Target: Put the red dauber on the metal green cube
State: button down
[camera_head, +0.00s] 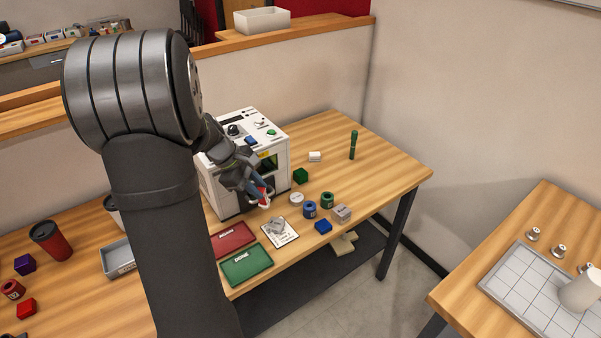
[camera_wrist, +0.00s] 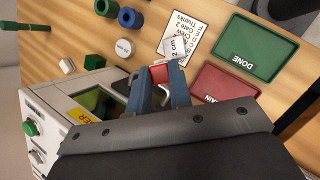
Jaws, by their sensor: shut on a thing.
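My gripper (camera_head: 262,198) is in front of the white machine, above the table. In the wrist view its blue-grey fingers (camera_wrist: 162,80) are shut on a red thing (camera_wrist: 159,72). The fingers hide most of this red thing (camera_head: 262,190), so I cannot tell its full shape or confirm that it is the dauber. A green cube (camera_head: 300,176) stands on the table beside the machine, to the right of my gripper; it also shows in the wrist view (camera_wrist: 95,62). Nothing is seen on top of it.
The white machine (camera_head: 240,125) stands close behind my gripper. A red tray (camera_head: 232,238) and a green tray (camera_head: 247,265) lie in front.

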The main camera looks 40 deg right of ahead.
jog(key=a+f+m+g+y, duration=0.1)
jog(key=a+f+m+g, duration=0.15)
jog(key=a, duration=1.45)
jog(key=w+a+f+m+y, duration=0.2)
jog(key=w+a+f+m, duration=0.15)
jog(key=w, duration=0.55)
jog(key=w+d+r+m+t+y, duration=0.25)
jog(key=d+r+m, duration=0.35)
jog(key=r, duration=0.4)
jog(key=w+d+r+m+t+y, duration=0.1)
jog(key=w+d+r+m+y, duration=0.15)
jog(key=r+m, duration=0.7)
jog(key=w+d+r+m+t+y, duration=0.25)
jog(key=d+r+m, duration=0.35)
jog(key=r, duration=0.5)
jog(key=s+d+f+m+t+h, duration=0.1)
jog(key=s+d+f+m+t, duration=0.15)
jog(key=d+m, duration=0.8)
jog(key=s+d+f+t+h, duration=0.1)
jog(key=s+d+f, duration=0.6)
jog(key=d, duration=0.3)
jog(key=s+d+f+h, duration=0.2)
jog(key=s+d+f, duration=0.5)
jog(key=d, duration=0.4)
jog(key=w+a+f, duration=0.3)
jog(key=w+f, duration=0.7)
jog(key=f, duration=0.1)
jog(key=shift+w+f+m, duration=0.25)
jog(key=shift+w+m, duration=0.05)
jog(key=shift+w, duration=0.05)
